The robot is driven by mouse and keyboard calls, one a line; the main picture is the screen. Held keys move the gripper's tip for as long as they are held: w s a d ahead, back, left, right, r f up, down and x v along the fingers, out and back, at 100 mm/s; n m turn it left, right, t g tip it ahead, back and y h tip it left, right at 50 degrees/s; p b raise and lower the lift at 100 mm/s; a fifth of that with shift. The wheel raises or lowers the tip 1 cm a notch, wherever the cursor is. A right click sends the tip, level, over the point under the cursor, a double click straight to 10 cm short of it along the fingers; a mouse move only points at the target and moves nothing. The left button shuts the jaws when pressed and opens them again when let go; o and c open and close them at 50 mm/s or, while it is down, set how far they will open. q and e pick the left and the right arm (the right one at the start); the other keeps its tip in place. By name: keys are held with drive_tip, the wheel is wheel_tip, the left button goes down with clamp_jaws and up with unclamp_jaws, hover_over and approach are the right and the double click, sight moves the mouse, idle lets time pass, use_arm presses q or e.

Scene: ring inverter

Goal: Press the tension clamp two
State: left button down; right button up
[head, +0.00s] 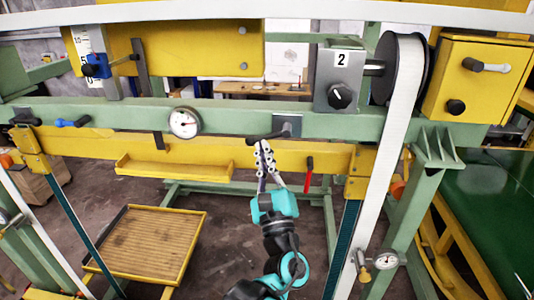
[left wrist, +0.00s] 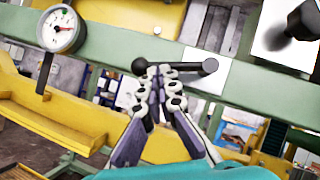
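A black lever (head: 265,137) with a ball end sits on a small grey plate (head: 289,126) on the green beam, below and left of the grey box marked 2 (head: 338,77). No label marks the lever as tension clamp two. My left gripper (head: 263,147) is just below the lever, with its fingertips together, pointing up at it. In the left wrist view the lever (left wrist: 188,69) lies across and just beyond the fingertips (left wrist: 160,80). I cannot tell whether they touch it. No object shows between the fingers. My right gripper is not in view.
A round gauge (head: 184,122) is on the beam to the left. A red handle (head: 309,174) hangs to the right of my gripper. A white belt (head: 396,130) runs down at the right. A yellow-framed tray (head: 149,243) stands low at left.

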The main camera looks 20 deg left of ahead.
use_arm(q)
drive_tip(key=shift+s+a+r+p, duration=0.1)
drive_tip(key=shift+a+r+p, duration=0.3)
drive_tip(key=shift+r, duration=0.15)
idle(0.6)
drive_tip(key=s+d+f+b, duration=0.3)
drive_tip(key=s+f+b, duration=0.1)
drive_tip(key=s+f, duration=0.4)
drive_tip(key=shift+s+d+f, duration=0.2)
drive_tip(key=shift+f, duration=0.55)
